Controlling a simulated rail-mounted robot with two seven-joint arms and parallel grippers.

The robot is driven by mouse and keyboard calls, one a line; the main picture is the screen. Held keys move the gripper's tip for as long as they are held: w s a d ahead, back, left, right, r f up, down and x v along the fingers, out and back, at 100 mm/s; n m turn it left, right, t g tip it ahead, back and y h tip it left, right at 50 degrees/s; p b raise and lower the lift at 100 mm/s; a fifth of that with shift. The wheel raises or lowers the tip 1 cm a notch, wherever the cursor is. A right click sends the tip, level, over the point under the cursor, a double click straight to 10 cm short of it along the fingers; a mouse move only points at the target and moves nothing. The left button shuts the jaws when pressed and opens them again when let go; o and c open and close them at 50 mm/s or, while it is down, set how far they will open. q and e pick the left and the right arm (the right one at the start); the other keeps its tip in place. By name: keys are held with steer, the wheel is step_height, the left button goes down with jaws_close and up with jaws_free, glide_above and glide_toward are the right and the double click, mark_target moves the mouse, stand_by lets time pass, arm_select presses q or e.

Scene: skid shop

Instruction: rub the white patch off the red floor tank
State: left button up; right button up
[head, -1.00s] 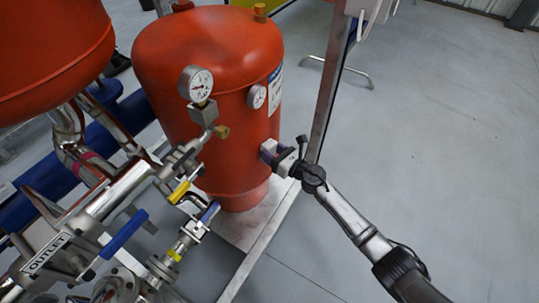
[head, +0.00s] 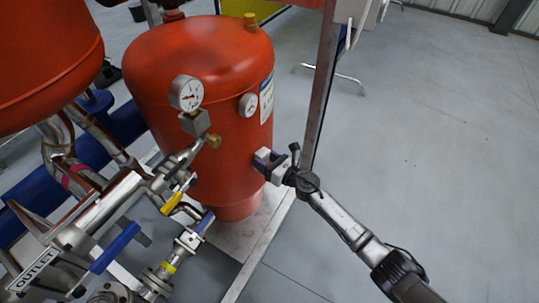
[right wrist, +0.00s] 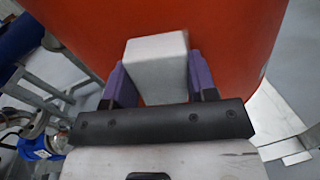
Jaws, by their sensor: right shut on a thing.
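The red floor tank (head: 190,70) stands upright on the skid in the head view. In the right wrist view the tank's red wall (right wrist: 240,35) fills the background. My right gripper (head: 262,160) is at the lower right side of this tank. It is shut on a white block (right wrist: 157,70), held between its two purple fingers. The block's far end overlaps the tank wall, but I cannot tell whether it touches. I see no white patch on the tank apart from a white and blue label (head: 266,97); the wall behind the block and gripper is hidden. My left gripper is not in view.
A grey upright post (head: 319,95) stands just right of the tank, close to my right arm. Two gauges, pipes and valves with blue and yellow handles (head: 115,247) crowd the left front. Another red tank (head: 45,60) is at upper left.

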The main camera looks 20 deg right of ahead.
steer(key=shift+s+a, duration=0.4)
steer(key=shift+a, duration=0.2)
steer(key=shift+w+d, duration=0.1)
steer(key=shift+w+d+f+b, duration=0.1)
steer(key=shift+w+d+b, duration=0.1)
steer(key=shift+d+b, duration=0.15)
steer(key=shift+w+d+b, duration=0.35)
steer(key=shift+d, duration=0.3)
steer(key=shift+w+d+b, duration=0.3)
steer(key=shift+w+d, duration=0.05)
steer(key=shift+d, duration=0.25)
steer(key=shift+s+a+r+p, duration=0.15)
steer(key=shift+s+a+p, duration=0.1)
steer(key=shift+a+p, duration=0.15)
steer(key=shift+s+a+r+p, duration=0.1)
steer(key=shift+s+a+p, duration=0.15)
steer(key=shift+a, duration=0.25)
steer(key=shift+s+a+f+p, duration=0.1)
steer(key=shift+s+a+p, duration=0.35)
steer(key=shift+a, duration=0.35)
